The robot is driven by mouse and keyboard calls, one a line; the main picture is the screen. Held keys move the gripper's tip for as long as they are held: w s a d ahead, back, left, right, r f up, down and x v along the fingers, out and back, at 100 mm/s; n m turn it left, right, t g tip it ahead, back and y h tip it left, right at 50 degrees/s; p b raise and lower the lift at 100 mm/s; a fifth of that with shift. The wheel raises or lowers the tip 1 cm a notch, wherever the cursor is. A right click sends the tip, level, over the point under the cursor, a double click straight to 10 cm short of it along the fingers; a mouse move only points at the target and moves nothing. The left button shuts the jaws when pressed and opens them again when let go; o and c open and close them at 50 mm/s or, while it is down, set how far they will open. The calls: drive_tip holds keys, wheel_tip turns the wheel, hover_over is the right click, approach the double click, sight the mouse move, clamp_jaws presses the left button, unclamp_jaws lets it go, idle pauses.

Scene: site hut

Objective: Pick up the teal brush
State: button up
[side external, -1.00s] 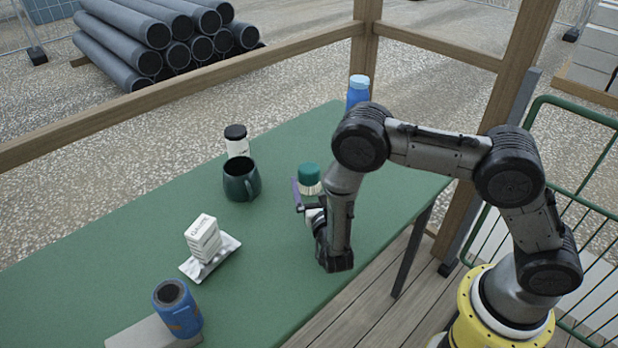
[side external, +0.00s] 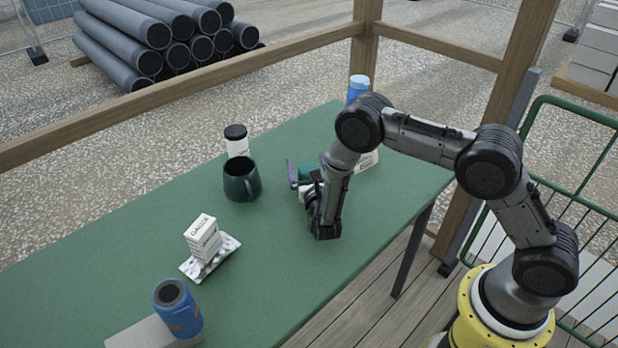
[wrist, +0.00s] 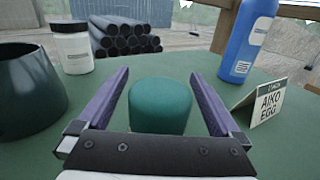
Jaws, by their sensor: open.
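The teal brush (wrist: 160,106) shows in the wrist view as a rounded teal block standing on the green table, between my two purple fingers. In the side view only a bit of the teal brush (side external: 308,171) shows behind my wrist; its lower part is hidden. My gripper (wrist: 160,74) is open, with one finger on each side of the brush. I cannot tell whether either finger touches it. In the side view my gripper (side external: 298,174) is low over the table, close to its surface.
A dark green mug (side external: 241,181) and a black-lidded jar (side external: 237,143) stand left of my gripper. A blue bottle (wrist: 248,40) and a name card (wrist: 268,104) stand to the right. Nearer the front left are a white box (side external: 203,238) on a blister pack and a blue cylinder (side external: 178,310).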

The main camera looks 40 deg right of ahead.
drive_tip(key=c, duration=1.3)
drive_tip(key=shift+c, duration=0.5)
drive_tip(key=shift+r, duration=0.1)
